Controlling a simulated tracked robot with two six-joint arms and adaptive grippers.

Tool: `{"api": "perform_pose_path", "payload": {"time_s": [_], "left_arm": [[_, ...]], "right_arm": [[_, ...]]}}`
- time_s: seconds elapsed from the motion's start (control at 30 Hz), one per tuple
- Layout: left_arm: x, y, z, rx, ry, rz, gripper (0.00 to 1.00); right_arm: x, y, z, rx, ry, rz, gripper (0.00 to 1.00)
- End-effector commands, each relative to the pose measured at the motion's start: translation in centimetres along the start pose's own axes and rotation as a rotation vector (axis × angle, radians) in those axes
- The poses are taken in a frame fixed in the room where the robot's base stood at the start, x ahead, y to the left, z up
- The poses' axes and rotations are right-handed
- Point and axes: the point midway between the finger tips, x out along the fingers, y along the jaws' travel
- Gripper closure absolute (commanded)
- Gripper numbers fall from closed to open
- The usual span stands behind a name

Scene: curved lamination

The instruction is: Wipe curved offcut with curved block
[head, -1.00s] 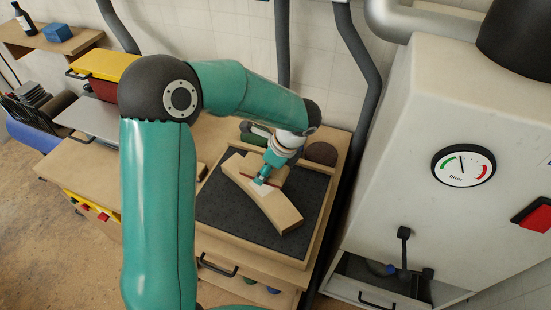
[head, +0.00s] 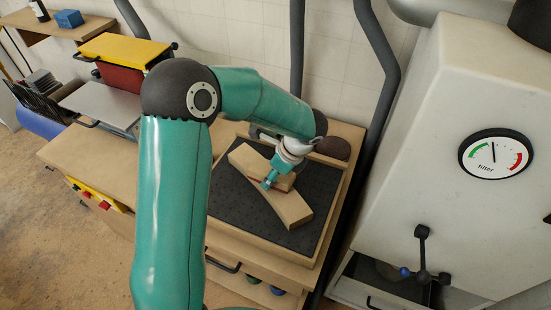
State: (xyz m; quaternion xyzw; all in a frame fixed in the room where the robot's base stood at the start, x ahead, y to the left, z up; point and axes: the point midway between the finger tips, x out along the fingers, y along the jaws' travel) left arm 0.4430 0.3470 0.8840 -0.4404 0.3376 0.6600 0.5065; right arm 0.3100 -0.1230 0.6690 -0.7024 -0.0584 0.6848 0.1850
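The curved offcut (head: 294,210) is a pale wooden arc lying on a dark mat (head: 231,203). My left gripper (head: 268,184) points down at the offcut's middle, close to or touching it. A thin red edge (head: 284,183) shows beside the gripper against pale wood; I cannot tell whether it belongs to the curved block. The gripper's fingers are small and partly hidden, so their grip is unclear. My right gripper is not in view.
The mat lies in a wooden-rimmed top, with a dark rounded object (head: 333,147) at its back edge. A white filter cabinet (head: 430,130) stands to the right. A yellow-topped machine (head: 124,48) stands at the left. Grey hoses (head: 386,55) run behind.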

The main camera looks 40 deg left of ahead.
Motion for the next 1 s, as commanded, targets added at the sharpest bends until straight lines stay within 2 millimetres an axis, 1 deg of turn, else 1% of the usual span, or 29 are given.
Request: {"api": "perform_pose_path", "payload": {"time_s": [0.03, 0.07, 0.2, 0.27, 0.3, 0.4, 0.77, 0.8, 0.9, 1.0], "left_arm": [[0.4, -0.1, 0.3, -0.001, 0.0, 0.003, 0.78], [0.0, -0.2, 0.8, -0.002, 0.001, -0.001, 0.78], [0.9, -0.6, 1.7, 0.0, 0.0, 0.003, 0.78], [0.6, -0.8, 2.4, -0.001, 0.001, 0.0, 0.78], [0.8, -0.8, 2.6, 0.0, 0.0, 0.001, 0.78], [1.0, -0.5, 1.6, 0.002, 0.0, 0.002, 0.78], [-0.3, 0.6, -1.1, 0.0, 0.0, 0.002, 0.78], [-0.9, 0.5, -0.8, -0.001, 0.0, 0.003, 0.78], [-2.8, 0.5, -0.1, -0.001, 0.002, 0.001, 0.78], [-3.4, 0.5, 0.3, -0.001, 0.001, 0.003, 0.78]], "right_arm": [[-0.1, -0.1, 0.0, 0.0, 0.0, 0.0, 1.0], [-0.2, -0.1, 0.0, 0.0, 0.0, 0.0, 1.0], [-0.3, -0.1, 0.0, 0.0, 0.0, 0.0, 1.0], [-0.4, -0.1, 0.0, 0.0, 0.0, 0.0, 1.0], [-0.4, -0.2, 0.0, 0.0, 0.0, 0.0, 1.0], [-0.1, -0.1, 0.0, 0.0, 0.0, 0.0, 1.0], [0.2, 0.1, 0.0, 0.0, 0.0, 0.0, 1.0], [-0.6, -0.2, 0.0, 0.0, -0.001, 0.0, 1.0], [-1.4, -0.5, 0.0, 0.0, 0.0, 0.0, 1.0], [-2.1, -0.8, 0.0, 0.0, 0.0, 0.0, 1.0]]}}
